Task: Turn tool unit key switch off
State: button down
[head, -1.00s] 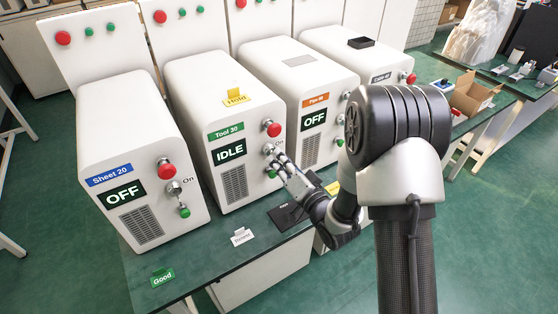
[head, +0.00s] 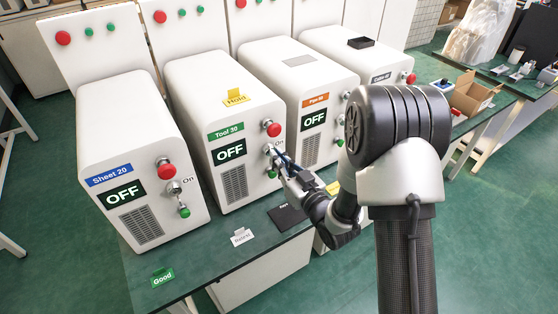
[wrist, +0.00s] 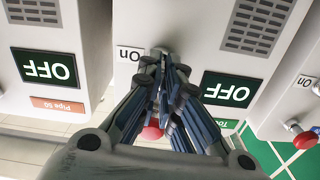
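The tool unit (head: 238,110) is a white box with a green "Tool 30" label. Its display (head: 229,152) reads OFF; it also shows upside down in the wrist view (wrist: 228,90). Its key switch (head: 268,149) sits below a red button (head: 273,129), with an "On" mark beside it. My gripper (head: 279,156) is at the key switch. In the wrist view my gripper's fingertips (wrist: 166,66) are drawn close together over the switch (wrist: 160,51), closed on the key, which they mostly hide.
The Sheet 20 unit (head: 125,150) stands left and the Pipe 50 unit (head: 310,75) right, both reading OFF. A yellow "Hold" tag (head: 236,98) sits on top of the tool unit. A dark card (head: 286,217), a white tag (head: 242,237) and a green "Good" tag (head: 162,277) lie on the bench.

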jog(key=shift+n, duration=0.6)
jog(key=c, duration=1.8)
grip_release()
jog(key=shift+s, duration=0.1)
jog(key=v, duration=0.7)
jog(key=shift+d, duration=0.15)
jog(key=shift+s, duration=0.1)
